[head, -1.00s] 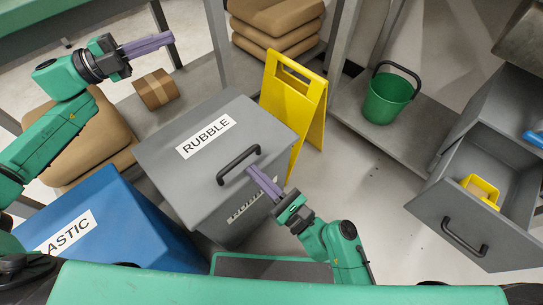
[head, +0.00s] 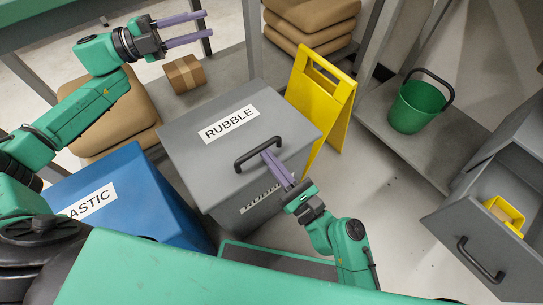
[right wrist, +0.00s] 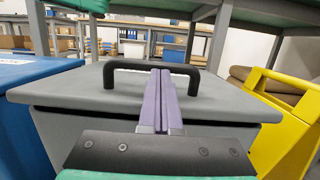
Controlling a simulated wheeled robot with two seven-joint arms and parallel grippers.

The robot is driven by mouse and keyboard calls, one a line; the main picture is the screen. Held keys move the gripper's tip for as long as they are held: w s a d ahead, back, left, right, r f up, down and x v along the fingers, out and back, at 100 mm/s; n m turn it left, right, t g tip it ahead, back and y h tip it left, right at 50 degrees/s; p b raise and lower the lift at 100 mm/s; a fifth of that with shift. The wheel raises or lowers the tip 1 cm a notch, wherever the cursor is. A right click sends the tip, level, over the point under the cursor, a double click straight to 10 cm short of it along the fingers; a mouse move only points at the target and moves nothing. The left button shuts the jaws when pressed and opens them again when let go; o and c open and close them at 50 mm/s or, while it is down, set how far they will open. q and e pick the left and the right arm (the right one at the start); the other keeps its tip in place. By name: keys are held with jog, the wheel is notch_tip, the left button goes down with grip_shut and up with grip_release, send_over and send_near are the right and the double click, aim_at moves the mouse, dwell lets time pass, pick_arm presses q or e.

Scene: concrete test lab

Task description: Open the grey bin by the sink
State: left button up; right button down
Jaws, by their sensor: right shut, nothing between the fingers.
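The grey bin (head: 195,165), labelled RUBBLE, stands in the middle of the head view with its flat lid (head: 188,125) down. Its black arched handle (head: 248,158) is at the lid's front edge; the handle also shows in the right wrist view (right wrist: 118,66). My right gripper (head: 265,154) is shut and empty, its purple fingertips at the middle of the handle and overlapping it. In the right wrist view its fingers (right wrist: 160,74) lie together; contact with the handle cannot be told. My left gripper (head: 204,26) is open and empty, raised at the upper left.
A blue bin (head: 140,205) stands close on the left. A yellow floor sign (head: 335,115) stands just right of the grey bin. A green bucket (head: 412,112) sits on a low shelf. An open grey drawer (head: 470,235) juts out at right. The floor between is clear.

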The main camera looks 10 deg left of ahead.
pick_arm(q)
jog(key=shift+o, duration=0.4)
jog(key=shift+a, duration=0.1)
jog(key=v, duration=1.2)
